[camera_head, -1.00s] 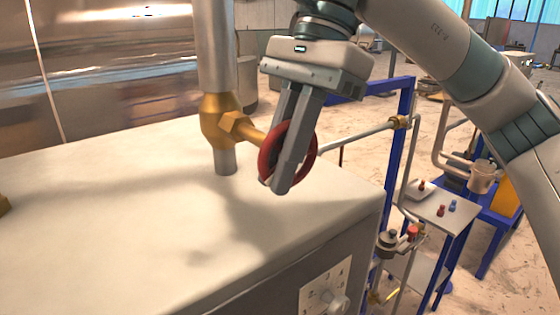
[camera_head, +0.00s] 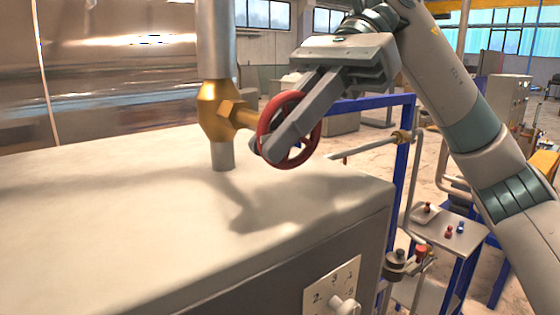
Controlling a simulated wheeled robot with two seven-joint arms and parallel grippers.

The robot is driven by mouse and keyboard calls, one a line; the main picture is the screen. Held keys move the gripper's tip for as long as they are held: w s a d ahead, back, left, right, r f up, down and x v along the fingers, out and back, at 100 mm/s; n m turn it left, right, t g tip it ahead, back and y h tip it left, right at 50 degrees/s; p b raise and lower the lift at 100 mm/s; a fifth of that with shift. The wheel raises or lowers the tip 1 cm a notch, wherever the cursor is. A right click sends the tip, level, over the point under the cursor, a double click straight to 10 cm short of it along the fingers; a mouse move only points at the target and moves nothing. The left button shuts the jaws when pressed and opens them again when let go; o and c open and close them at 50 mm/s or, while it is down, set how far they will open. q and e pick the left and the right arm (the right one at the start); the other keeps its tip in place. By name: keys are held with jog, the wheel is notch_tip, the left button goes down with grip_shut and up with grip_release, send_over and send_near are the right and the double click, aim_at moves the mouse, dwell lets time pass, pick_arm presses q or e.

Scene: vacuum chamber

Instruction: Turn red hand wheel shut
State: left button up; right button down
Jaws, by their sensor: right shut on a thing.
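The red hand wheel (camera_head: 314,140) sits on the end of a brass valve (camera_head: 214,108), on a grey vertical pipe above the pale cabinet top. My right gripper (camera_head: 268,152) comes from the upper right and is shut on the wheel's rim. Its two grey fingers cross the wheel and hide part of it. The fingers slant down to the left. My left gripper does not show.
The pale cabinet top (camera_head: 110,200) is mostly clear below the wheel. A numbered dial (camera_head: 333,290) is on the cabinet's front. A blue frame post (camera_head: 402,170) and a small table (camera_head: 452,228) with small coloured items stand at the right.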

jog(key=shift+r+g+y+b, duration=0.15)
jog(key=shift+g+y+b, duration=0.15)
jog(key=shift+y+b, duration=0.25)
jog(key=c, duration=1.8)
grip_release()
jog(key=shift+d, duration=0.1)
